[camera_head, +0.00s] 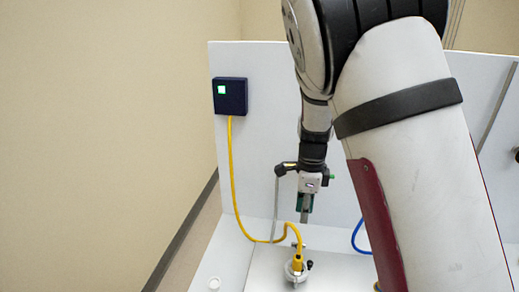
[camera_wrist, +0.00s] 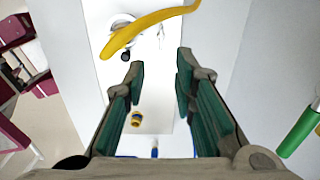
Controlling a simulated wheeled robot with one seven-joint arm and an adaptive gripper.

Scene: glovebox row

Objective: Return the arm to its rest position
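My gripper (camera_head: 305,208) points down inside the white booth, above the floor fitting. In the wrist view my gripper (camera_wrist: 157,85) has its two green-padded fingers apart, with nothing between them. A yellow cable (camera_head: 232,170) runs from a dark box with a lit green square (camera_head: 230,95) on the back wall down to a yellow plug (camera_head: 297,262). The plug stands at a round grey-white fitting (camera_head: 290,272) on the booth floor, below my gripper and apart from it. The cable also crosses the top of the wrist view (camera_wrist: 150,24).
White booth walls (camera_head: 270,80) stand behind and beside my arm. A blue cable (camera_head: 358,238) lies to the right, partly behind my arm. The wrist view shows a small yellow ring-like part (camera_wrist: 136,119) on the floor and a green cylinder (camera_wrist: 298,132) at right.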

